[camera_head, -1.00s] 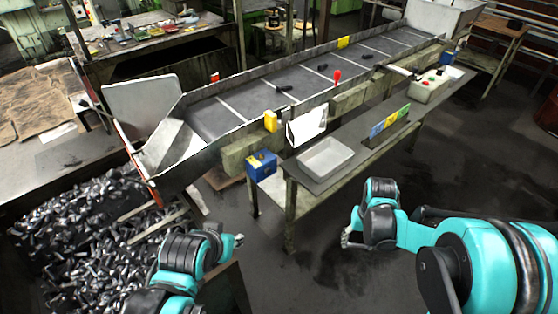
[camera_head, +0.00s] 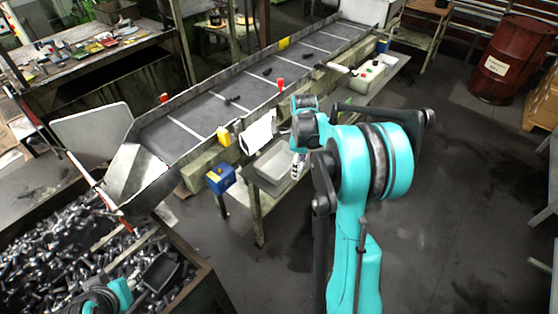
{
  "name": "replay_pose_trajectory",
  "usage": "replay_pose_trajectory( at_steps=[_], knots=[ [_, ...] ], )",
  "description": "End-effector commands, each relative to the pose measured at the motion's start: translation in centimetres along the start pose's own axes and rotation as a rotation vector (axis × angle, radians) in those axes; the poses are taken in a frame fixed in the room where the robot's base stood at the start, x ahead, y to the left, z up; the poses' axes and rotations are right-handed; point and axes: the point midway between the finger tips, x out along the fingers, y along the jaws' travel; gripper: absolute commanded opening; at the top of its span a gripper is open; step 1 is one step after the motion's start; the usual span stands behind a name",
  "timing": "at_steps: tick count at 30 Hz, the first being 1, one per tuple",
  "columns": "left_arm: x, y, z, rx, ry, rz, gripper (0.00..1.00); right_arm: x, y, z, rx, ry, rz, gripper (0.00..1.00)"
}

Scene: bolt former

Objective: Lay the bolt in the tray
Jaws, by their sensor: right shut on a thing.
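The grey tray (camera_head: 262,172) lies on the narrow bench in front of the conveyor, its right part hidden behind my right arm. My right gripper (camera_head: 297,167) points down at the tray's right side. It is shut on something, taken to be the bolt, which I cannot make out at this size. I cannot tell whether it touches the tray. My left arm shows only a teal wrist part at the lower left, over the bolt bin, and its fingers cannot be made out.
Several dark bolts lie on the conveyor belt (camera_head: 205,112). A blue box (camera_head: 221,179) stands left of the tray, and a white panel (camera_head: 258,133) stands behind it. A control box (camera_head: 371,74) is farther along. A bin of bolts (camera_head: 205,283) fills the lower left.

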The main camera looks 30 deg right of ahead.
Motion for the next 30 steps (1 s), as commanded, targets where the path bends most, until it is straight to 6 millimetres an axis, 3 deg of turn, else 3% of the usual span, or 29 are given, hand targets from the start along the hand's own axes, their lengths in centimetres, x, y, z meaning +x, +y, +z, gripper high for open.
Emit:
replay_pose_trajectory(
  at_steps=[3, 8, 21, 30],
  knots=[
    [-0.9, 0.0, -0.6, 0.0, 0.0, 0.0, 0.39, -1.6, -1.4, -1.3, 0.195, 0.0, 0.0, 0.23],
    [-0.9, 0.0, -0.7, 0.0, 0.0, 0.0, 0.39, -1.7, -2.4, -1.3, 0.304, 0.0, 0.0, 0.23],
    [0.4, 0.0, 0.3, 0.0, 0.0, 0.0, 0.39, 4.1, -6.9, 6.9, 0.309, 0.0, -0.001, 0.23],
    [0.8, 0.0, 0.6, 0.0, 0.0, 0.0, 0.39, 5.8, -7.7, 8.4, 0.309, 0.0, -0.001, 0.23]
  ],
)
